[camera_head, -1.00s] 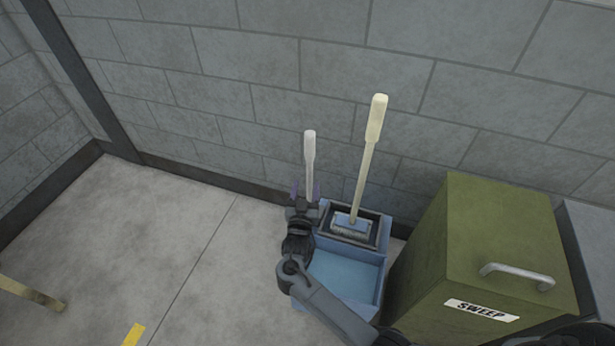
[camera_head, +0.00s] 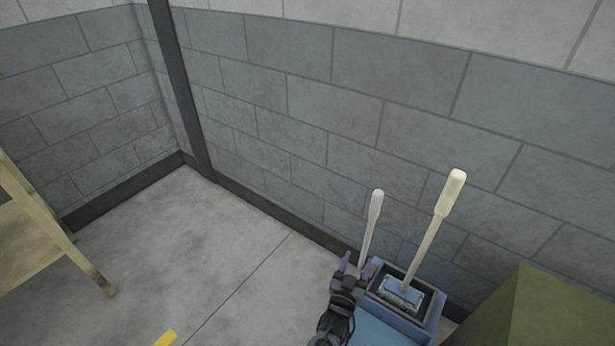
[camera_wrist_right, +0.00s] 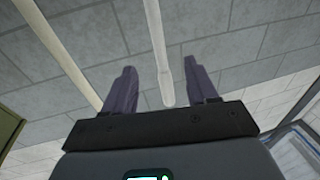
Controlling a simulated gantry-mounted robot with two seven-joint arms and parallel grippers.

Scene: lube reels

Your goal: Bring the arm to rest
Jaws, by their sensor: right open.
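My right gripper (camera_head: 355,265) is low in the head view, beside the lower part of the white handle (camera_head: 371,225). Its two purple fingers are apart, and it is open. In the right wrist view the fingers (camera_wrist_right: 160,90) stand apart with a pale rod (camera_wrist_right: 160,50) showing between them; I cannot tell how near it is. My left gripper is not in view.
A blue bin (camera_head: 385,327) stands by the wall with a cream-handled brush (camera_head: 432,232) in it. A green box (camera_head: 545,315) is at the lower right. A wooden frame (camera_head: 40,230) stands at the left. The floor (camera_head: 190,245) between is clear.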

